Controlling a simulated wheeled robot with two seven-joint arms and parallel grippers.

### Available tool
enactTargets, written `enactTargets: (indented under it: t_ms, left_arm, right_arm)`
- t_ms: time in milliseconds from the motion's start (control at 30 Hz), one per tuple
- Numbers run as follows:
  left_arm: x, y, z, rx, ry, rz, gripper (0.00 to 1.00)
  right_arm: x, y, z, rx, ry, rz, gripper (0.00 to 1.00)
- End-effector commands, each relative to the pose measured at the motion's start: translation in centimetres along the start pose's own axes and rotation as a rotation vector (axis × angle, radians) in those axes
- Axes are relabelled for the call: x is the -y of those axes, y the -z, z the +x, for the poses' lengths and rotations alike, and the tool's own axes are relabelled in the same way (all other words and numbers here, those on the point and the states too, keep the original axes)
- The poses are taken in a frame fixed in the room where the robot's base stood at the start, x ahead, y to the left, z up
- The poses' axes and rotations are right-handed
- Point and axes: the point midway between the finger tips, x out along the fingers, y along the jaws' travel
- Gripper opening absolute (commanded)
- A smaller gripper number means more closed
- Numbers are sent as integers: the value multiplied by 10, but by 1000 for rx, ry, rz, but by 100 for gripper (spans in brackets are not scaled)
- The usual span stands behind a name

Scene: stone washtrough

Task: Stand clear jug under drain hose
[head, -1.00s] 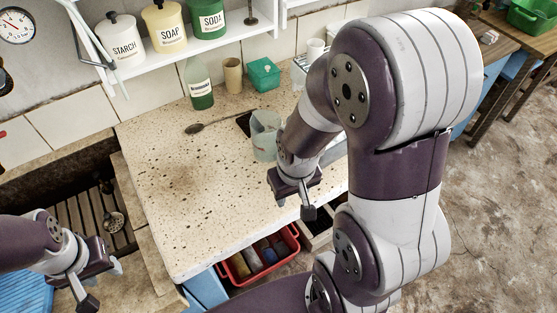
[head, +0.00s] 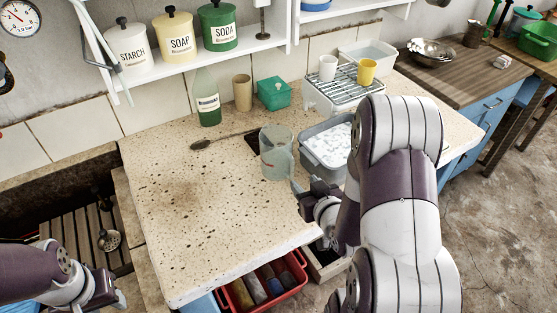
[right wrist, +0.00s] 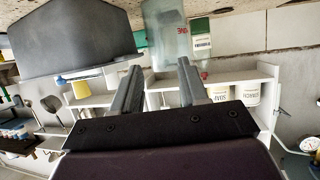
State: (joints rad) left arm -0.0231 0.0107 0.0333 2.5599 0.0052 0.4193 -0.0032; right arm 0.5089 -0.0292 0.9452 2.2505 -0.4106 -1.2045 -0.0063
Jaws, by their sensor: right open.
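The clear jug (head: 276,158) stands upright on the speckled stone counter (head: 200,215), left of a grey tub. My right gripper (head: 303,186) is low beside the jug, on its front right. In the right wrist view, which appears upside down, the open fingers (right wrist: 157,74) point toward the jug (right wrist: 163,40), with nothing seen held between them. I cannot tell whether a finger touches it. My left gripper (head: 112,296) is at the lower left, over the sunken trough, and its fingers are hard to make out. I cannot pick out a drain hose.
The grey tub (head: 312,160) of white suds stands close right of the jug. Behind are a green bottle (head: 208,100), a tan cup (head: 242,93), a teal box (head: 273,93) and a rack (head: 348,85) with cups. The counter's left part is mostly clear, with a spoon (head: 205,143).

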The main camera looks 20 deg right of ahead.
Motion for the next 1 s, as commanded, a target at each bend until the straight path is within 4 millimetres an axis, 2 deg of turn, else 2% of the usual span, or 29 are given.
enactTargets:
  t_ms: [133,367,533,633,833,867,900,967,1000]
  left_arm:
    - [0,0,2,0,0,0,43]
    - [0,0,0,0,0,0,43]
    - [0,0,-2,0,0,0,43]
    - [0,0,-2,0,0,0,43]
    - [0,0,-2,0,0,0,43]
    - [0,0,-2,0,0,0,43]
    - [0,0,-2,0,0,0,43]
    - [0,0,-2,0,0,0,43]
    - [0,0,-2,0,0,0,43]
  right_arm:
    - [1,-1,35,3,3,0,43]
    - [-1,1,66,3,1,-1,43]
    - [-3,2,98,3,0,0,43]
    - [-3,2,107,4,1,0,43]
    - [-3,2,108,4,0,0,43]
    - [-3,2,108,4,0,0,37]
    - [-3,2,108,4,0,0,24]
    - [-3,2,108,4,0,0,4]
    - [-3,2,108,4,0,0,0]
